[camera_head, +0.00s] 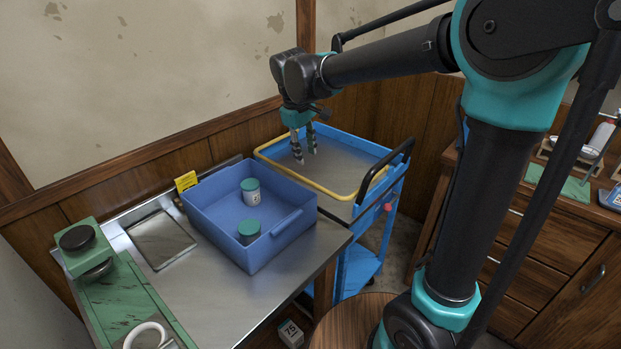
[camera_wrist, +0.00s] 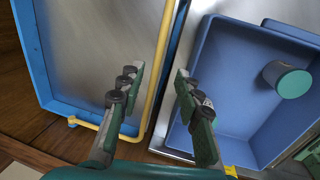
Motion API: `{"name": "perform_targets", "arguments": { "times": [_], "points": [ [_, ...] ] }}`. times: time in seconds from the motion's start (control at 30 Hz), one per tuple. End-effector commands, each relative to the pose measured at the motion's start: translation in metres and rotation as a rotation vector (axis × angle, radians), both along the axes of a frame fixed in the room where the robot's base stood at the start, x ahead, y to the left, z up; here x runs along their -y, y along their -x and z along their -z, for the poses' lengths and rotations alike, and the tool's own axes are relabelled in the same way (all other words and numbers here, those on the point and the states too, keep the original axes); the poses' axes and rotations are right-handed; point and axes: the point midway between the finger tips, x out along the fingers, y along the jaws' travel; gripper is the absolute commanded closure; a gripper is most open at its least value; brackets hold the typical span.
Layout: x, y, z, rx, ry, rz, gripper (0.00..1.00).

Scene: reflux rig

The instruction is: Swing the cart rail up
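The blue cart (camera_head: 345,141) stands beyond the metal worktable. Its yellow rail (camera_head: 311,182) runs along the cart's top edge on the side facing the blue bin and bends round at the far corner. It looks low and about level with the tray rim. In the wrist view the rail (camera_wrist: 157,75) passes between the fingers, with the cart tray on the left. My gripper (camera_head: 305,157) points down over this side of the cart. Its fingers (camera_wrist: 156,76) are apart with nothing held between them. The exact height of the tips above the rail is unclear.
A blue bin (camera_head: 273,237) with two green-lidded jars stands on the metal worktable (camera_head: 205,290), close beside the rail. A black handle (camera_head: 388,167) rises at the cart's right end. The wall is close behind. The cart tray (camera_head: 340,163) looks empty.

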Motion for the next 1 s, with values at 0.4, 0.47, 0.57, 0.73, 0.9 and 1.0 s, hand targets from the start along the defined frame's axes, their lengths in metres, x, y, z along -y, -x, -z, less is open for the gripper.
{"name": "perform_targets", "arguments": {
  "times": [0.4,0.47,0.57,0.73,0.9,1.0],
  "points": [
    [0.010,-0.013,0.079,0.000,0.000,0.001,0.66],
    [0.011,-0.014,0.087,0.000,0.000,0.002,0.66],
    [0.012,-0.016,0.098,0.001,-0.001,0.001,0.66],
    [0.013,-0.017,0.108,0.001,-0.001,0.000,0.66],
    [0.013,-0.017,0.109,0.001,-0.001,0.000,0.66],
    [0.013,-0.017,0.109,0.000,0.000,0.000,0.66]
  ]
}}
